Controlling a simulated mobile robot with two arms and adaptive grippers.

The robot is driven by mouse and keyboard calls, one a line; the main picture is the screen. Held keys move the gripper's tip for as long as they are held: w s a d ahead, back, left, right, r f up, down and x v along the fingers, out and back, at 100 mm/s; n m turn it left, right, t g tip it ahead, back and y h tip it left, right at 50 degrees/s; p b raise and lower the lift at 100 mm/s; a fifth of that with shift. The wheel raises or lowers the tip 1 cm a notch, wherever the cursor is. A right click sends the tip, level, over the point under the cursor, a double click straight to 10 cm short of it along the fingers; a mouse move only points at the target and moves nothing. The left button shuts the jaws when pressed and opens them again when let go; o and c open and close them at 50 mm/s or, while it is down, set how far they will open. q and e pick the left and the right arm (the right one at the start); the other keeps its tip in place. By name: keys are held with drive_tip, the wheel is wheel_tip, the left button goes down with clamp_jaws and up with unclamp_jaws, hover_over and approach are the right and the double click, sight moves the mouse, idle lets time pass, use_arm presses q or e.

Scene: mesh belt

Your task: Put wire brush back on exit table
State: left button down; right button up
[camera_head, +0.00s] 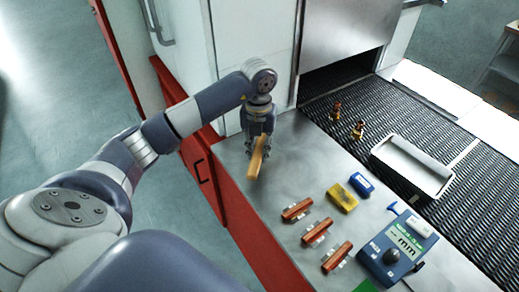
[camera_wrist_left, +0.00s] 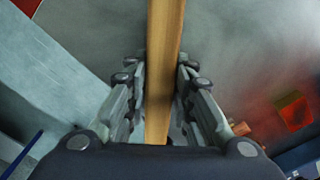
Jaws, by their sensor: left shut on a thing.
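The wire brush (camera_head: 256,161) shows as a long tan wooden bar in the jaws of my left gripper (camera_head: 262,141). In the left wrist view the wooden bar (camera_wrist_left: 163,60) runs between the two fingers, which are shut on it. The bristles are hidden from both views. The brush is over the left end of the grey metal exit table (camera_head: 233,163); I cannot tell whether it touches the top. My right gripper is not in view.
Several orange-brown pieces (camera_head: 297,210), a yellow block (camera_head: 342,197), a blue block (camera_head: 361,184) and a blue meter (camera_head: 392,254) lie on the table's right part. The mesh belt (camera_head: 440,120) behind carries a white tray (camera_head: 412,167) and small brass parts (camera_head: 357,130). Bare table surrounds the brush.

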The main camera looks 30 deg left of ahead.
sight(260, 153)
use_arm(q)
drive_tip(key=shift+w+a, duration=0.25)
drive_tip(key=shift+w, duration=0.35)
drive_tip(key=shift+f+p, duration=0.6)
drive_tip(key=shift+f, duration=0.05)
wheel_tip(260, 153, down, 2)
drive_tip(key=shift+p, duration=0.5)
drive_tip(key=shift+f, duration=0.2)
drive_tip(key=shift+f+b, duration=0.15)
drive_tip(key=shift+b, duration=0.15)
drive_tip(key=c, duration=1.4)
unclamp_jaws()
